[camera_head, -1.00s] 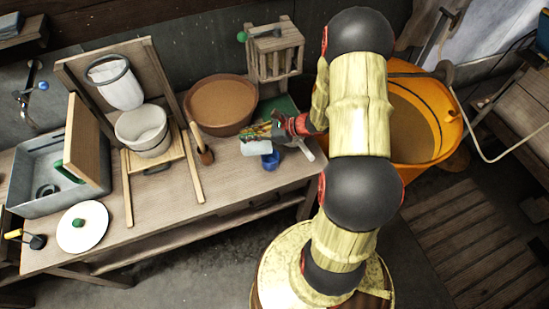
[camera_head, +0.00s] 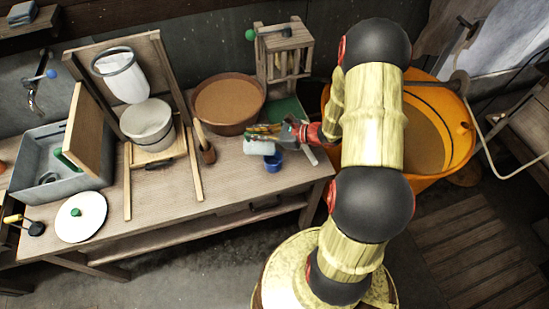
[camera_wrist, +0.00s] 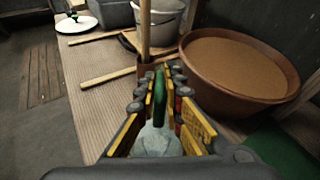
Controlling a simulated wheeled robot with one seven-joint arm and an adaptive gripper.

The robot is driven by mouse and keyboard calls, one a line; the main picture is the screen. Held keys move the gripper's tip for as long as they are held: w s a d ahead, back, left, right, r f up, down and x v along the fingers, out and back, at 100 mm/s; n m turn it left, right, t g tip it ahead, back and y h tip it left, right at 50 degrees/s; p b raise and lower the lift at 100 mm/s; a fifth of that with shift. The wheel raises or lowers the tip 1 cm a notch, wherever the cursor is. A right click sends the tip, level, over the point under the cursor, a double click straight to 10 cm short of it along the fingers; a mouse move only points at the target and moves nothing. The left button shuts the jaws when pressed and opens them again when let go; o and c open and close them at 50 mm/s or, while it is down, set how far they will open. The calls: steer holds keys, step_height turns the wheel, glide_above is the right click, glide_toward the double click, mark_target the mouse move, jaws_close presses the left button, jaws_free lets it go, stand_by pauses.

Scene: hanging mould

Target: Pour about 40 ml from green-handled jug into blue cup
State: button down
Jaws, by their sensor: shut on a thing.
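My gripper (camera_head: 272,130) is shut on the green handle (camera_wrist: 160,97) of the jug. The pale jug (camera_head: 258,147) is tilted onto its side in the head view, with its mouth toward the left. In the wrist view a whitish part of the jug (camera_wrist: 157,143) shows between the fingers, below the handle. The blue cup (camera_head: 274,163) stands on the bench just below and right of the jug in the head view. The cup is not visible in the wrist view. Its contents and any liquid stream are too small to tell.
A brown basin (camera_head: 228,104) stands behind the jug, with a wooden-handled tool (camera_head: 206,148) to its left. A white bucket (camera_head: 147,124) sits on a wooden frame. A large orange tub (camera_head: 456,140) is right of my arm. The bench's front is clear.

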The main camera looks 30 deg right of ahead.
steer(key=shift+w, duration=0.1)
steer(key=shift+w+a, duration=0.15)
steer(key=shift+w, duration=0.05)
steer(key=shift+w, duration=0.1)
steer(key=shift+w+a+r, duration=0.1)
steer(key=shift+w+a, duration=0.1)
steer(key=shift+w, duration=0.05)
steer(key=shift+w+a, duration=0.15)
steer(key=shift+w, duration=0.05)
steer(key=shift+s+d+f+t+y+b, duration=0.3)
steer(key=shift+t+y+b, duration=0.35)
steer(key=shift+b, duration=1.2)
steer(key=shift+s+d+y+b, duration=0.1)
steer(key=shift+y+b, duration=0.15)
steer(key=shift+b, duration=0.1)
stand_by(0.4)
